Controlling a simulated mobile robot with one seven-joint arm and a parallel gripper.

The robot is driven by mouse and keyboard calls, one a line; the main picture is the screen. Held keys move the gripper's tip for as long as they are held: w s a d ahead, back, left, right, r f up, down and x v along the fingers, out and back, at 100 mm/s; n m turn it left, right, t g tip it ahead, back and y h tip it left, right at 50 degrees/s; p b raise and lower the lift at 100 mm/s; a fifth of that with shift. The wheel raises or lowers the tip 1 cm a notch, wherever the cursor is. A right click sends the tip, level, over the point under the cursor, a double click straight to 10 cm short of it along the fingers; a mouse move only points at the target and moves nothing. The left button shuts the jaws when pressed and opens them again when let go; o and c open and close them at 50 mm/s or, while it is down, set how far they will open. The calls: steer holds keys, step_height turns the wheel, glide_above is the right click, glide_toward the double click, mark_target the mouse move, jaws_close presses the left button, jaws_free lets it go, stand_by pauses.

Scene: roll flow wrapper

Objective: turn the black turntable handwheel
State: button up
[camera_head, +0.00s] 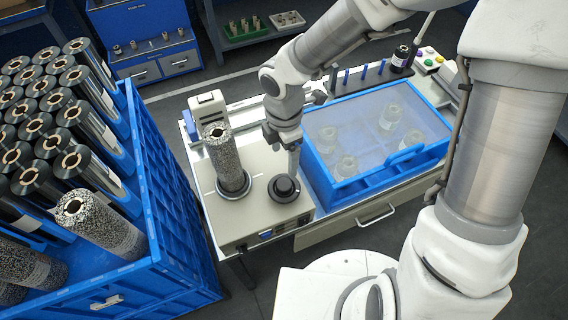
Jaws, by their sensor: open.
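The black turntable handwheel (284,189) is a round dark knob on top of the beige machine, at its front right. My gripper (293,168) points down just above and behind the handwheel, close to its far edge. It is open, and its fingers are small and partly merged with the wrist, so I cannot tell whether they touch the wheel. A speckled grey roll (222,160) stands upright on the dark turntable (233,192) left of the handwheel.
A blue crate (180,235) full of upright rolls stands at the left. A blue-framed box with a clear lid (345,115) sits right of the machine, close to my gripper. A row of blue-handled tools and a black bottle (400,58) stand behind it.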

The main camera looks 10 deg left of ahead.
step_height(320, 180, up, 5)
steer(key=shift+r+p, duration=0.15)
steer(key=shift+p, duration=0.3)
